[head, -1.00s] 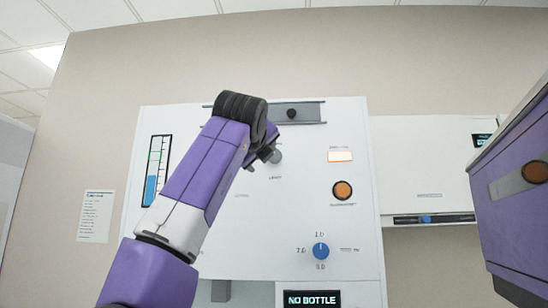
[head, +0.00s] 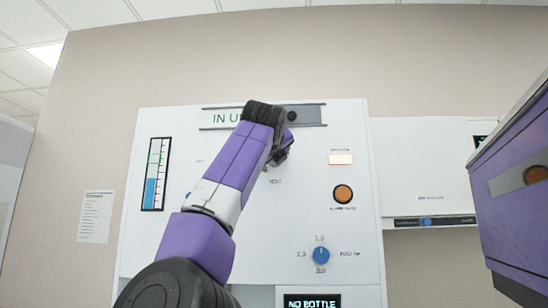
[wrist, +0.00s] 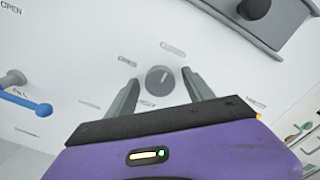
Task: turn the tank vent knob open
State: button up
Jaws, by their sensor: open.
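The grey round vent knob (wrist: 160,80) shows in the wrist view, on the white panel (head: 300,225). A short pale mark on its face points up and slightly right. Small labels surround it, too blurred to read surely. My gripper (wrist: 162,79) is open, with one finger on each side of the knob and a visible gap to it. I cannot tell how deep the fingertips reach. In the head view my gripper (head: 280,152) is in front of the panel's upper middle, and my arm hides the knob.
A blue-tipped lever (wrist: 28,103) lies left of the knob. A black knob (wrist: 253,8) on a grey slider plate is up to the right. The head view shows a level gauge (head: 156,175), an orange button (head: 343,194), a blue dial (head: 321,255) and a "NO BOTTLE" display (head: 312,302).

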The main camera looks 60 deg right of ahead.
grip_shut()
jog(key=shift+r+n+p, duration=0.1)
jog(key=shift+n+p, duration=0.2)
jog(key=shift+p, duration=0.1)
jog(key=n+p, duration=0.7)
jog(key=n, duration=1)
jog(key=shift+f+p, duration=0.2)
jog(key=shift+p, duration=0.15)
jog(key=shift+n, duration=0.3)
grip_release()
